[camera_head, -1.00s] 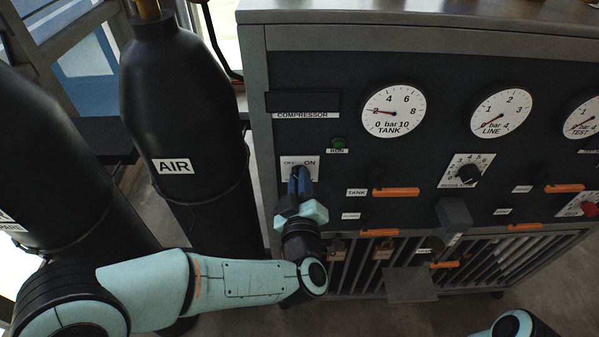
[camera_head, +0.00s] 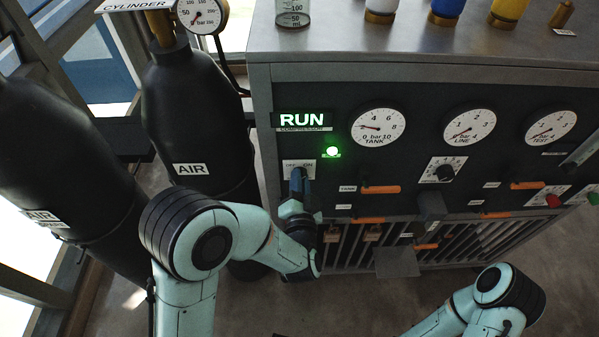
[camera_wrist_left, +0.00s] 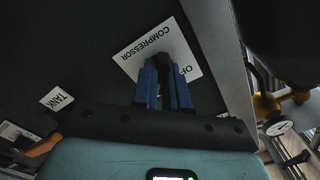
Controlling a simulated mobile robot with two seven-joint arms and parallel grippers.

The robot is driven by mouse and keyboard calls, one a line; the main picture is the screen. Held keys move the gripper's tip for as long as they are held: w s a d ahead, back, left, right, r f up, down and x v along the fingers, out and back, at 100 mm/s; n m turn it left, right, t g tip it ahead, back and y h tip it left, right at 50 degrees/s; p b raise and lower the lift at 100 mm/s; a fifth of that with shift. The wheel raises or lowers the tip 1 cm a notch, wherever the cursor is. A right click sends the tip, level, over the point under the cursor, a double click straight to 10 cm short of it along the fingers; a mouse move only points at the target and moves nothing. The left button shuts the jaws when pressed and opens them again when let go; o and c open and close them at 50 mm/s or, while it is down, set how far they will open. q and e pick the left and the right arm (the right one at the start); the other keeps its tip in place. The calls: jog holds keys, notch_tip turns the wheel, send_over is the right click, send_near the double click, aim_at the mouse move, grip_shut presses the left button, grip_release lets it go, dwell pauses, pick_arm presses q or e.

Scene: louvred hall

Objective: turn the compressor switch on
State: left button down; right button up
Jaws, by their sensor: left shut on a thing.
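The compressor switch is a dark knob (camera_wrist_left: 163,64) on a white OFF/ON plate (camera_head: 288,164) at the left of the dark panel. My left gripper (camera_head: 299,182) is at the plate, its blue fingers shut around the knob. The left wrist view shows the fingers (camera_wrist_left: 163,84) on either side of the knob, covering part of the plate's lettering. Above the switch, the COMPRESSOR display (camera_head: 302,120) reads RUN in lit letters, and the lamp (camera_head: 332,151) glows green. My right arm shows at the lower right; its gripper is out of the picture.
Right of the switch are the TANK gauge (camera_head: 378,127), LINE gauge (camera_head: 470,125), regulator knob (camera_head: 444,172) and orange-handled valves (camera_head: 380,189). A grey box (camera_head: 431,207) juts from the panel. Black AIR cylinders (camera_head: 195,120) stand close on the left. Open floor lies in front.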

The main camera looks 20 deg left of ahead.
pick_arm(q)
jog(key=shift+w+r, duration=0.1)
jog(key=shift+r, duration=0.1)
jog(key=c, duration=1.1)
grip_release()
jog(key=shift+f, duration=0.15)
jog(key=b+v, duration=0.1)
jog(key=v, duration=0.6)
jog(key=shift+b, duration=0.35)
